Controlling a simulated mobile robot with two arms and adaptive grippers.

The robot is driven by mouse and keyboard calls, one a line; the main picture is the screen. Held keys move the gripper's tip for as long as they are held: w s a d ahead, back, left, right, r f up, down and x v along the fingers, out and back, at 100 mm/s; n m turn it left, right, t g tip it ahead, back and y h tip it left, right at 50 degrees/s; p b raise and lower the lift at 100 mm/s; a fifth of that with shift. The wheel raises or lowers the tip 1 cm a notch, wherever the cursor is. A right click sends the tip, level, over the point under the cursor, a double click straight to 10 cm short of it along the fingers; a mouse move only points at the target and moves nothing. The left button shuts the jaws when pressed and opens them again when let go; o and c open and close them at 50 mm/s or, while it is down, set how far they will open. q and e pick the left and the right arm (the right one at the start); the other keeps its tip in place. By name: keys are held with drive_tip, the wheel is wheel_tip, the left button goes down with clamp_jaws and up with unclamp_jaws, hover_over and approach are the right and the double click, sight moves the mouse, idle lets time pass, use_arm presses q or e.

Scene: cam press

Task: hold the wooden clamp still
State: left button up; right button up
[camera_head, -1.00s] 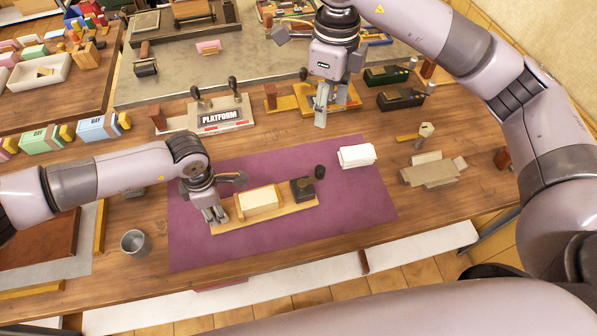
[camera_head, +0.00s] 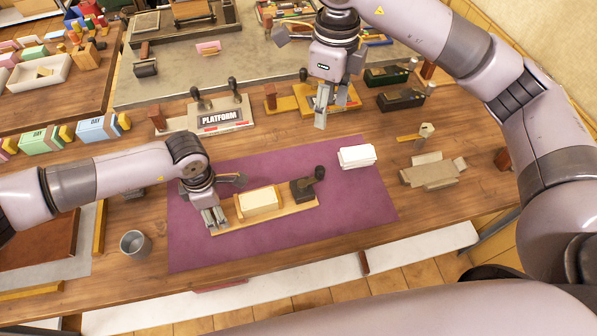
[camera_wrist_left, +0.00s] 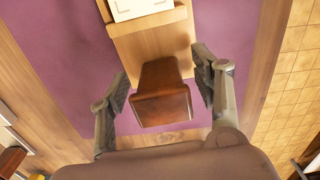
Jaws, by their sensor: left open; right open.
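The wooden clamp (camera_head: 283,215) lies on the purple mat as a light wooden board. It bears a cream block (camera_head: 261,200) and a black part with a dark knob (camera_head: 303,188) at its right end. In the left wrist view a brown wooden block (camera_wrist_left: 161,92) stands on the board's near end. My left gripper (camera_head: 214,221) is open at the board's left end; in its wrist view its fingers (camera_wrist_left: 161,75) are on either side of the brown block, with gaps visible. It hides that block in the head view. My right gripper (camera_head: 321,115) is open and empty above the table, behind the mat.
A stack of white cards (camera_head: 357,156) lies on the mat's upper right. A metal cup (camera_head: 134,243) stands left of the purple mat (camera_head: 350,205). The PLATFORM stand (camera_head: 222,117) and a yellow wooden device (camera_head: 310,98) are behind. The mat's right side is clear.

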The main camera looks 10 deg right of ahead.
use_arm(q)
drive_tip(key=shift+r+p, duration=1.25)
drive_tip(key=shift+r, duration=1.75)
drive_tip(key=shift+o, duration=0.2)
drive_tip(key=o, duration=0.5)
drive_tip(key=shift+r, duration=0.1)
wheel_tip(320, 180, up, 12)
drive_tip(key=shift+f, duration=0.1)
